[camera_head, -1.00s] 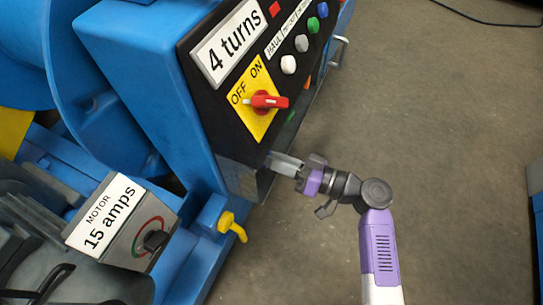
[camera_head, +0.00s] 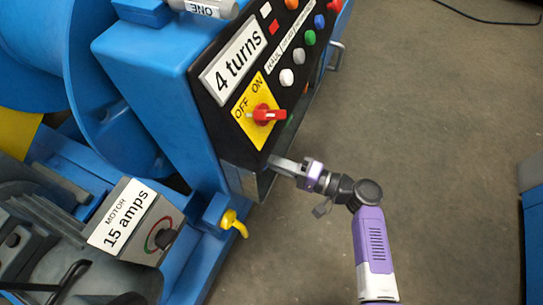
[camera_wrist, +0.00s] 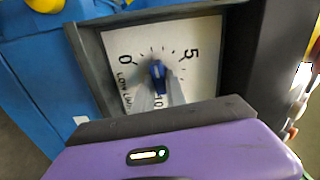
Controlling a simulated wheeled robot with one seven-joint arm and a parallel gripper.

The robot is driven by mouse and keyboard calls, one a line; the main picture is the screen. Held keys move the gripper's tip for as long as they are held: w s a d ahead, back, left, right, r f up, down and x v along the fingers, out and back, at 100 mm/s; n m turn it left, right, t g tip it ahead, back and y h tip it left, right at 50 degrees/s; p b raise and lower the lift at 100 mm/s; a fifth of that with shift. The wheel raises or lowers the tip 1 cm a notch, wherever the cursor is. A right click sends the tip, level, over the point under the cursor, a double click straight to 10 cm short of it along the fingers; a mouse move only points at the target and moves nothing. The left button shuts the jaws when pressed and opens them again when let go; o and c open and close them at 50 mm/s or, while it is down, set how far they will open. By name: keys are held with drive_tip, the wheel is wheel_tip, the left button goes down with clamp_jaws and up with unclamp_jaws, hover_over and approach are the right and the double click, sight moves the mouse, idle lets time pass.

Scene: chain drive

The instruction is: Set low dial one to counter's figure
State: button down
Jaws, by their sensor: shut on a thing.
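The counter (camera_head: 234,60) on the black panel reads "4 turns" in the head view. The low dial (camera_wrist: 125,45) fills the middle of the wrist view: a pale face with 0 at left, 5 at upper right, 10 at bottom and a partly hidden label starting "LOW". Its blue knob (camera_wrist: 157,70) stands at the centre, roughly upright in the picture; its exact reading is unclear. My gripper (camera_wrist: 159,88) is shut on the knob, its fingers covering the lower face. In the head view my gripper (camera_head: 277,164) reaches the console's lower front, where the dial face is hidden.
A red OFF/ON switch (camera_head: 266,115) on a yellow plate and several coloured buttons sit above my gripper. A yellow lever (camera_head: 233,222) and the motor box (camera_head: 128,225), reading "15 amps", are at lower left. The floor (camera_head: 440,120) at right is clear.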

drive_tip(key=m+p, duration=0.2)
drive_tip(key=m, duration=0.2)
drive_tip(key=shift+m, duration=0.4)
drive_tip(key=m+p, duration=0.2)
drive_tip(key=m, duration=0.2)
drive_tip(key=shift+f, duration=0.15)
drive_tip(key=shift+f+p, duration=0.1)
drive_tip(key=shift+p, duration=0.25)
drive_tip(key=c, duration=1.4)
unclamp_jaws()
drive_tip(key=shift+o, duration=0.2)
drive_tip(key=shift+s+d, duration=0.1)
drive_tip(key=shift+d, duration=0.05)
drive_tip(key=p+v, duration=0.1)
drive_tip(key=v, duration=0.6)
drive_tip(key=shift+d, duration=0.25)
